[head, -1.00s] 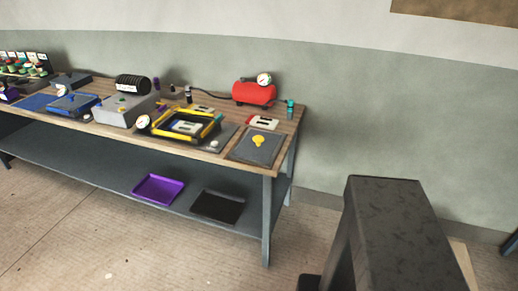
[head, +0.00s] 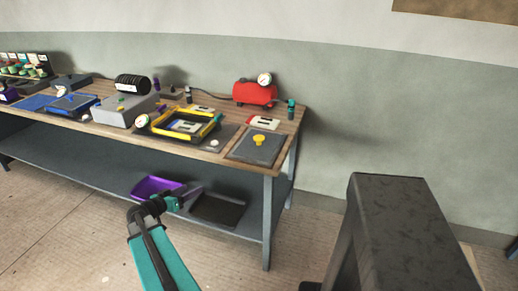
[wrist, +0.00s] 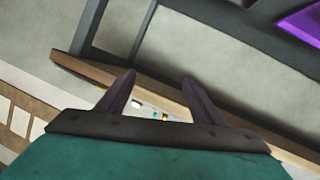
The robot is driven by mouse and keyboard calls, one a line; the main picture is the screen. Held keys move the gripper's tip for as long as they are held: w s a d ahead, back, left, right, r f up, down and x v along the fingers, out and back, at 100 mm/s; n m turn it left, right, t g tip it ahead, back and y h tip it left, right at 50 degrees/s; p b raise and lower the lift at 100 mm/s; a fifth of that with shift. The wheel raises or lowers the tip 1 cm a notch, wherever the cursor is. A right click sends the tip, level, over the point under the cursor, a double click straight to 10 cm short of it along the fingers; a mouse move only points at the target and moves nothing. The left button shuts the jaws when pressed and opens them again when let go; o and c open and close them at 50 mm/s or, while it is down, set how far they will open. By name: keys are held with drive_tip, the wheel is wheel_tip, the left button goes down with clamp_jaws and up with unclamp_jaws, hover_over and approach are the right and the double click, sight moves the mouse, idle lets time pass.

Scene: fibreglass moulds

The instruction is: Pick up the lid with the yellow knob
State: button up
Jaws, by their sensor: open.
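The lid with the yellow knob is a flat dark grey square plate (head: 256,149) with a yellow knob (head: 259,139) in its middle. It lies on the right end of the wooden bench top in the head view. My gripper (head: 192,190) is in front of the bench, lower than its top, at the height of the shelf and well apart from the lid. In the wrist view my gripper (wrist: 158,80) is open, its two dark fingers spread with nothing between them. I cannot make out the lid in the wrist view.
The bench edge (head: 200,157) lies between my gripper and the lid. A yellow frame (head: 205,135) stands left of the lid, and a red tank (head: 255,93) with a gauge behind. A purple tray (head: 150,186) and a black tray (head: 218,210) lie on the lower shelf.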

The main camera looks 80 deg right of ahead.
drive_tip(key=s+d+r+m+g+h, duration=0.2)
drive_tip(key=s+d+r+m, duration=0.1)
drive_tip(key=s+d+r, duration=0.4)
drive_tip(key=m+g+y+b, duration=0.1)
drive_tip(key=m+g+b, duration=0.1)
drive_tip(key=m, duration=0.1)
approach(253, 148)
drive_tip(key=shift+w+a+r, duration=0.25)
drive_tip(key=shift+a+r, duration=0.15)
drive_tip(key=shift+r, duration=0.2)
drive_tip(key=shift+w+a+r, duration=0.25)
drive_tip(key=shift+a+r, duration=0.15)
drive_tip(key=shift+r, duration=0.25)
drive_tip(key=shift+p+x, duration=1.35)
drive_tip(key=shift+x, duration=2.9)
drive_tip(key=shift+r, duration=0.1)
drive_tip(key=shift+p+x, duration=1.15)
drive_tip(key=shift+x, duration=1.45)
drive_tip(key=shift+r, duration=0.1)
